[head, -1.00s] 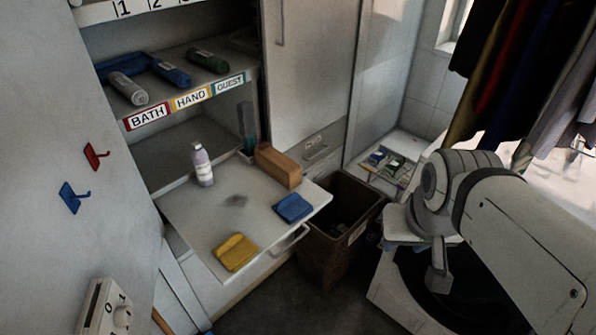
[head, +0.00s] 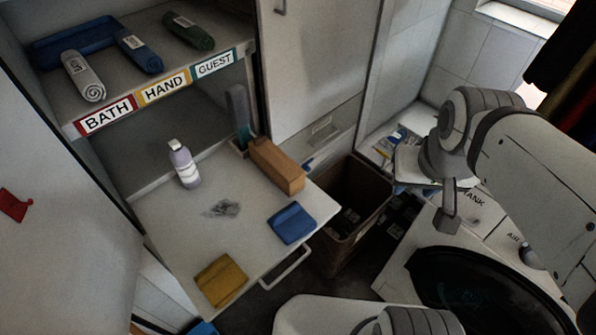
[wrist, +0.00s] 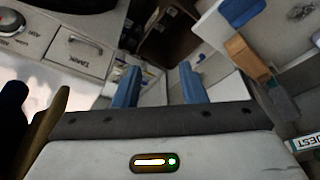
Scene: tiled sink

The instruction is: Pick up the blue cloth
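The blue cloth (head: 291,222) lies folded and flat on the white pull-out shelf (head: 165,225), near its right front corner. A blue patch at the top of the wrist view (wrist: 240,11), beside the wooden block, seems to be the same cloth. My gripper (wrist: 158,82) is open, with its two blue fingers apart and nothing between them. It is well away from the cloth, over to the right by the washing machine.
A yellow cloth (head: 220,280), a white bottle (head: 184,164) and a wooden block (head: 276,166) are on the pull-out shelf. A brown bin (head: 352,205) stands right of it. A washing machine (head: 490,285) is at the lower right. Rolled towels (head: 82,76) lie on the shelf above.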

